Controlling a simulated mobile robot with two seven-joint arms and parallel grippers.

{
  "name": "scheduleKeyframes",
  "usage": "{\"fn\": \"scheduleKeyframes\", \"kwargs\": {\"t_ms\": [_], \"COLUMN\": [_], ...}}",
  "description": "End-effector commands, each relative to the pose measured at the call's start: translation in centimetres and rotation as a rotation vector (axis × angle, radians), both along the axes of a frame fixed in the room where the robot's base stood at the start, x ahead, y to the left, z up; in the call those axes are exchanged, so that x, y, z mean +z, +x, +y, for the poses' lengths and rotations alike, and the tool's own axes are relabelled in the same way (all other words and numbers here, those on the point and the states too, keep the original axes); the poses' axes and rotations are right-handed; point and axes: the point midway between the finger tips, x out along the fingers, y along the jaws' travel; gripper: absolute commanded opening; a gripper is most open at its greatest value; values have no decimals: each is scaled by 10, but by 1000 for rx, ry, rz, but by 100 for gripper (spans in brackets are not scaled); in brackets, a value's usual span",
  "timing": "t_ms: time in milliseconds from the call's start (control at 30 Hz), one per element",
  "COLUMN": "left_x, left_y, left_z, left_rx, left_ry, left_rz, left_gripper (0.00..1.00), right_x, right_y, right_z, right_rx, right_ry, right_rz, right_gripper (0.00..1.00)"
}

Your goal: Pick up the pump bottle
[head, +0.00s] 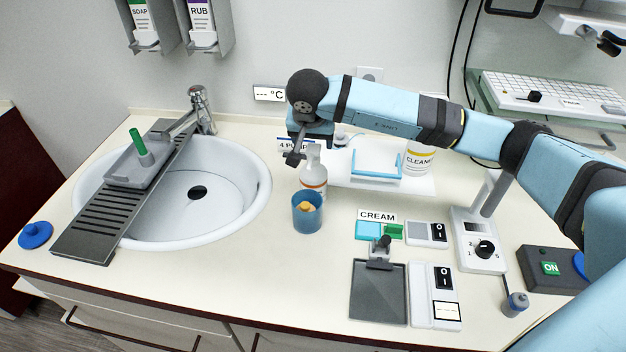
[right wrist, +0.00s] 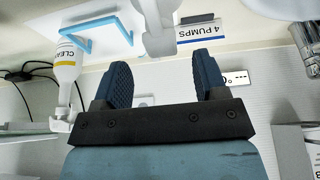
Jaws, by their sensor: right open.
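The pump bottle (head: 313,170), white with an orange-brown band, stands upright on the counter right of the sink, just behind a blue cup (head: 306,217). In the right wrist view, a pale grey-white part of the bottle (right wrist: 156,38) shows beyond and between the two spread dark blue fingers (right wrist: 162,68), apart from both. The head view does not show clearly how the fingers sit around the bottle's top. My left gripper is in neither view.
A "4 PUMPS" sign (head: 294,145) stands behind the bottle. A white platform with a light-blue frame (head: 377,160) and a cleaner bottle (head: 418,160) are to the right, partly under my right arm. The sink (head: 255,190) is left. Switch boxes and a dark tray (head: 378,292) are in front.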

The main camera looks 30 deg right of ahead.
Motion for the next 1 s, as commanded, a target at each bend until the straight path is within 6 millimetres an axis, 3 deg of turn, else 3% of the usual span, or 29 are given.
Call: {"fn": "scheduleKeyframes", "kwargs": {"t_ms": [267,533,833,1000], "left_x": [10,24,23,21], "left_y": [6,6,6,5], "left_z": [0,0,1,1], "left_rx": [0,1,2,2], "left_ry": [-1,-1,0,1], "left_rz": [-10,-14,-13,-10], "left_gripper": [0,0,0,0], "right_x": [-20,-56,-62,-61], "right_y": [6,17,19,19], "right_z": [-4,-11,-13,-13], "right_rx": [0,0,2,2], "right_ry": [1,3,2,2], "right_rz": [3,2,0,0], "right_gripper": [66,66,66,27]}}
